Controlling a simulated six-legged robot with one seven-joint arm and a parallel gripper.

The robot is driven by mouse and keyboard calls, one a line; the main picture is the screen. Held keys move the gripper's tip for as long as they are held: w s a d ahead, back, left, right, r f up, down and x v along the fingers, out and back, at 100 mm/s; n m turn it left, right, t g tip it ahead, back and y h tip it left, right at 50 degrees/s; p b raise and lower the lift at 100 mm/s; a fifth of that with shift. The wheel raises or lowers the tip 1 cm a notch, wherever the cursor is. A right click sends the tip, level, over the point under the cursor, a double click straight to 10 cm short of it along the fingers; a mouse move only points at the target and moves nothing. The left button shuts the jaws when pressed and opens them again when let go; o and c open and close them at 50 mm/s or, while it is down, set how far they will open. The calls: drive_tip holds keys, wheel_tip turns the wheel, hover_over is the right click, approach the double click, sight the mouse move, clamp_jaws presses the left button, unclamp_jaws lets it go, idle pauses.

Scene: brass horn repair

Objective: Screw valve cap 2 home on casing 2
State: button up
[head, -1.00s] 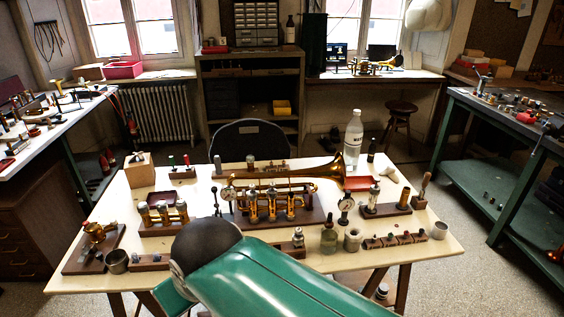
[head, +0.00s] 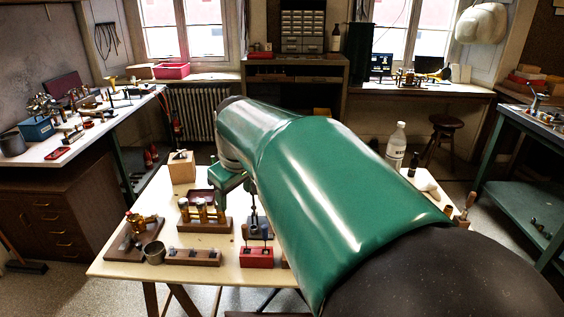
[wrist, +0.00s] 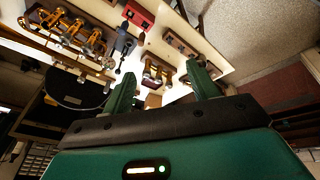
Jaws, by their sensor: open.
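In the wrist view, a row of upright brass valve casings (wrist: 70,32) on a dark wooden base stands at the upper left, off to the left of my gripper. I cannot tell which one is casing 2. Valve cap 2 is not identifiable in either view. My gripper (wrist: 162,86) is open and empty, its two green fingers wide apart. Between and beyond the fingers is a wooden rack with brass cylinders (wrist: 154,72). In the head view, my arm hides the middle of the table, including the horn. The rack also shows there (head: 203,217).
A red block with two dark-handled tools (head: 257,255) stands at the table's front. A wooden strip (head: 193,257), a metal cup (head: 153,252) and a brass piece on a stand (head: 140,225) are at the left. A water bottle (head: 396,146) stands at the back right.

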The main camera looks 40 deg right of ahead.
drive_tip(key=w+d+f+n+y, duration=0.15)
drive_tip(key=w+d, duration=0.25)
drive_tip(key=d, duration=0.6)
drive_tip(key=w+d+f, duration=0.3)
drive_tip(key=w+d, duration=0.1)
drive_tip(key=d, duration=0.5)
drive_tip(key=s+d+f, duration=0.1)
drive_tip(key=d+f, duration=0.3)
drive_tip(key=d, duration=0.5)
drive_tip(key=s+d+f, duration=0.2)
drive_tip(key=d+f, duration=0.1)
drive_tip(key=d, duration=0.6)
drive_tip(key=shift+n+y, duration=0.25)
drive_tip(key=shift+y, duration=0.2)
drive_tip(key=x, duration=1.4)
drive_tip(key=shift+w+r, duration=0.1)
drive_tip(key=shift+w, duration=0.25)
drive_tip(key=c, duration=1.1)
drive_tip(key=m, duration=0.1)
drive_tip(key=m+h, duration=0.1)
drive_tip(key=m, duration=0.1)
drive_tip(key=shift+a+r+t, duration=0.1)
drive_tip(key=shift+a+t, duration=0.1)
drive_tip(key=shift+t, duration=0.1)
drive_tip(key=shift+c, duration=0.3)
drive_tip(key=shift+m+h, duration=0.5)
drive_tip(key=shift+m, duration=0.6)
